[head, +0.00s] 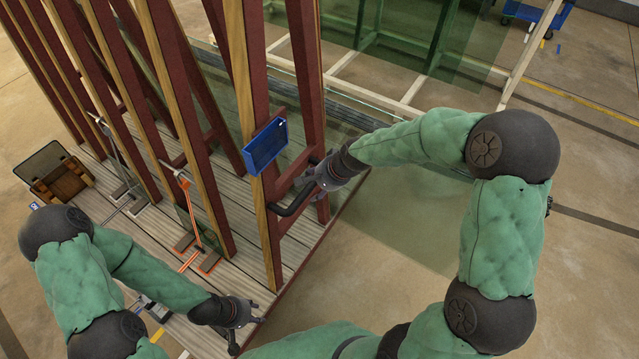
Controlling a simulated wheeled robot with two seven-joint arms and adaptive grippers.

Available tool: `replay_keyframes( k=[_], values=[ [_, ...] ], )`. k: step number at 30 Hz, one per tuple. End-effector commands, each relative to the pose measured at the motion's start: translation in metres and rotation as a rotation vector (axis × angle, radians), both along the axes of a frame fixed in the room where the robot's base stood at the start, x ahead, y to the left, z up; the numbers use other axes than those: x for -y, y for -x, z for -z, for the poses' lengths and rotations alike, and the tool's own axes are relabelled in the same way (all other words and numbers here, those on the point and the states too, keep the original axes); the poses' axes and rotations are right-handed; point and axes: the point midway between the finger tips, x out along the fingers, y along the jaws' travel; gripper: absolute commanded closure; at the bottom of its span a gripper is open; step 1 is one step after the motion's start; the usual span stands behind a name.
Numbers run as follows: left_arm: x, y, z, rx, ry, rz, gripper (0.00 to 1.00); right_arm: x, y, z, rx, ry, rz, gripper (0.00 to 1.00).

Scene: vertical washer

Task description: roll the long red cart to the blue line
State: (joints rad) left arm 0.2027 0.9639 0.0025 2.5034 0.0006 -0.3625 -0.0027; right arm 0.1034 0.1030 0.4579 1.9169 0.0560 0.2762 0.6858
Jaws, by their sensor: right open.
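The long red cart (308,100) stands at left and centre, with dark red uprights, wooden edge strips and a grey slatted deck (318,238). A black bent handle (292,207) is on its near end frame. My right gripper (312,178) is open at the upper end of this handle; whether it touches is unclear. My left gripper (246,326) is low by the deck's near edge, below the handle, and its jaw gap is unclear. I see no clear blue line on the floor.
A blue box (266,147) is on the end upright. An orange-red bar frame (196,222) and a wooden crate (66,182) are on or by the deck. A green glass structure (400,35) stands behind. Bare floor (400,270) lies right of the cart.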

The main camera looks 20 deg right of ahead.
Motion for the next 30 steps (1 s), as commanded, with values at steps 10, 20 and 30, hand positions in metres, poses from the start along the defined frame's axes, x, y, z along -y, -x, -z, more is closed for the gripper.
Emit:
replay_keyframes(
  k=[10,20,30],
  values=[
    [0.0,0.0,0.026,0.0,0.0,0.0,0.6,-0.013,-0.016,0.04,0.0,0.0,-0.002,0.41],
    [0.0,0.0,0.039,0.0,0.0,0.0,0.6,-0.024,-0.031,0.073,0.0,0.0,-0.001,0.41],
    [0.0,0.0,0.046,0.001,0.0,0.0,0.6,-0.032,-0.04,0.093,0.001,0.0,-0.002,0.41]
  ],
)
